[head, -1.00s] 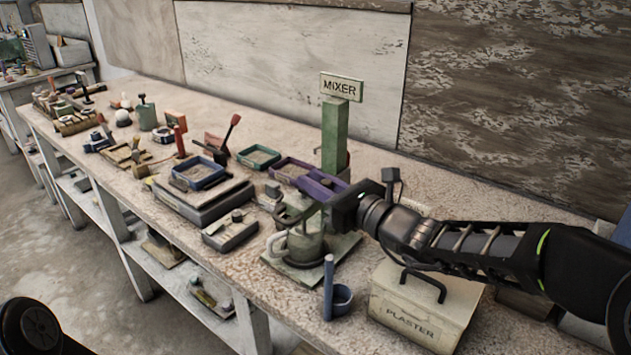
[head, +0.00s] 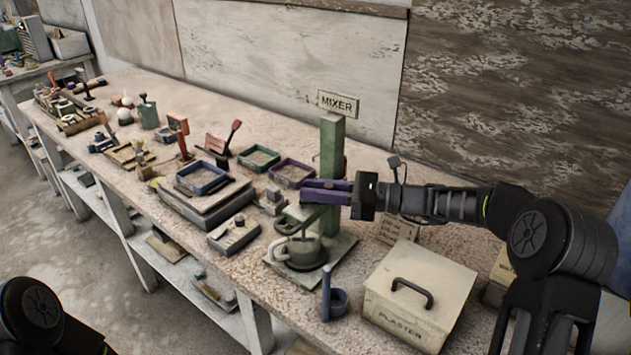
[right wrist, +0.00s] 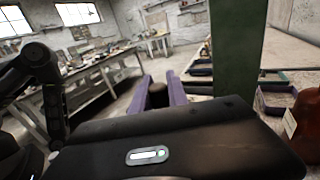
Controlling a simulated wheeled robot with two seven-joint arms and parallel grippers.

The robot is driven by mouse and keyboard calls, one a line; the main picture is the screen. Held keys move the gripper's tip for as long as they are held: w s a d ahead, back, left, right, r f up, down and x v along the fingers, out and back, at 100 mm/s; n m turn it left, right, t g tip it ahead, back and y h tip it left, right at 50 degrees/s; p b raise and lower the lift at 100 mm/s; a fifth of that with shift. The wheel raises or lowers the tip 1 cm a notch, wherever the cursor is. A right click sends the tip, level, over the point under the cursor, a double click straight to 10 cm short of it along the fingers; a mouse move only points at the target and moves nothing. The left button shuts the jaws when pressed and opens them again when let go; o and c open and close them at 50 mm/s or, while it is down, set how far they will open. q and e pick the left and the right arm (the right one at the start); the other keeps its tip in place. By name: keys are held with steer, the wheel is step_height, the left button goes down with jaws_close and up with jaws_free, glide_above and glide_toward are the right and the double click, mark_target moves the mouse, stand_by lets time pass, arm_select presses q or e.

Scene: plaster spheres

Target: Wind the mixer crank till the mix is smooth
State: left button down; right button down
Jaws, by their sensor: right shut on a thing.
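The mixer has a green post (head: 332,165) with a sign reading MIXER (head: 338,103) on top and a flat base plate (head: 340,250). My right gripper (head: 312,192), with purple fingers, is beside the post above the cup. It is shut on the crank's handle; a dark knob (right wrist: 158,95) shows between the fingers in the right wrist view. The mix inside the cup cannot be made out. My left gripper is out of view.
A lidded PLASTER box (head: 420,292) stands right of the mixer, beside a small blue holder (head: 334,303) at the front edge. Blue (head: 202,177) and purple (head: 291,173) trays and several tools crowd the bench to the left.

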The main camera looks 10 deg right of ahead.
steer(key=shift+w+n+g+y+p, duration=0.15)
steer(key=shift+n+g+y+p, duration=0.25)
steer(key=shift+g, duration=0.45)
steer(key=shift+w+n+g+y+p, duration=0.2)
steer(key=shift+n+g, duration=0.4)
steer(key=shift+g, duration=0.25)
steer(key=c, duration=1.3)
jaws_free()
steer(key=shift+s, duration=0.1)
steer(key=v, duration=0.7)
steer(key=shift+d+b, duration=0.35)
steer(key=shift+d, duration=0.05)
